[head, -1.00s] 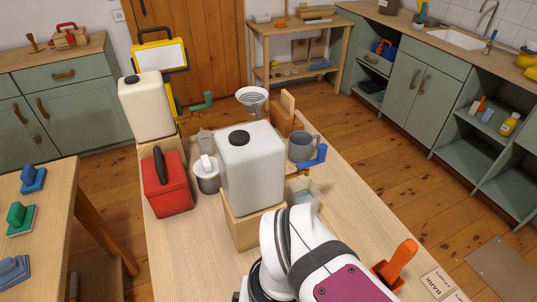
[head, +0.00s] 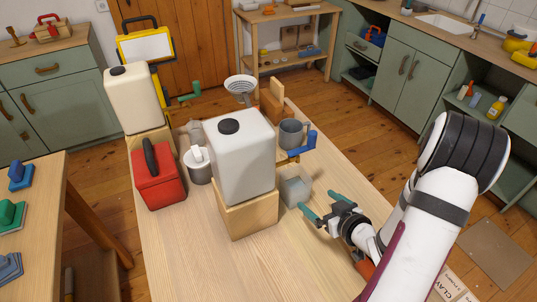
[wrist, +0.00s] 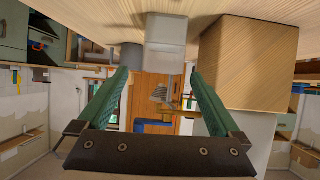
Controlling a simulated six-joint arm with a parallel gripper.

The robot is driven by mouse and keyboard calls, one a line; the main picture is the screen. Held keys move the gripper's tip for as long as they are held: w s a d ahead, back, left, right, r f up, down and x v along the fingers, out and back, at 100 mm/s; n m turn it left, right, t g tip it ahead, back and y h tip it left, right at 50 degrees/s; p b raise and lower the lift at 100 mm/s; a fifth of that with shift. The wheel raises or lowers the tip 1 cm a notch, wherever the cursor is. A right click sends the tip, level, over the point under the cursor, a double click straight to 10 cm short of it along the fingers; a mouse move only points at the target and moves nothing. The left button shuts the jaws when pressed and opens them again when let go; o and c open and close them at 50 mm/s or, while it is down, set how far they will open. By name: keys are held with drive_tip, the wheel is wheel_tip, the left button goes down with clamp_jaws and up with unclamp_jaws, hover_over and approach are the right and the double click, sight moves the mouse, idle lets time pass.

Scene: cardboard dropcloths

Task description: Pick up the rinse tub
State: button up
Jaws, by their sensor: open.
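The rinse tub appears to be the small translucent grey box (head: 295,188) on the table, right of the wooden stand under the white canister. In the wrist view the pale grey tub (wrist: 166,42) is ahead, between the directions of the two fingers, and the picture is upside down with the tabletop at the top. My gripper (head: 317,200) is open, with green fingers just to the near right of the tub. In the wrist view the gripper (wrist: 160,75) has nothing between its fingers. A small gap seems to separate tub and fingertips.
The wooden stand (head: 247,217) with the white canister (head: 240,165) is close to the tub's left. Behind the tub are a grey mug (head: 291,133) and a blue-handled tap (head: 305,143). A red container (head: 158,180) stands left. The front tabletop is mostly clear.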

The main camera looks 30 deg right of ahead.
sight(290, 169)
drive_tip(key=shift+t, duration=0.5)
drive_tip(key=x, duration=1.5)
drive_tip(key=shift+w+a+r, duration=0.15)
drive_tip(key=shift+w+a, duration=0.15)
drive_tip(key=shift+a, duration=0.05)
drive_tip(key=c, duration=1.4)
drive_tip(key=shift+c, duration=0.2)
drive_tip(key=shift+r, duration=0.1)
drive_tip(key=shift+d+r, duration=0.1)
drive_tip(key=shift+r, duration=1.65)
drive_tip(key=d, duration=1.7)
drive_tip(key=shift+d, duration=0.4)
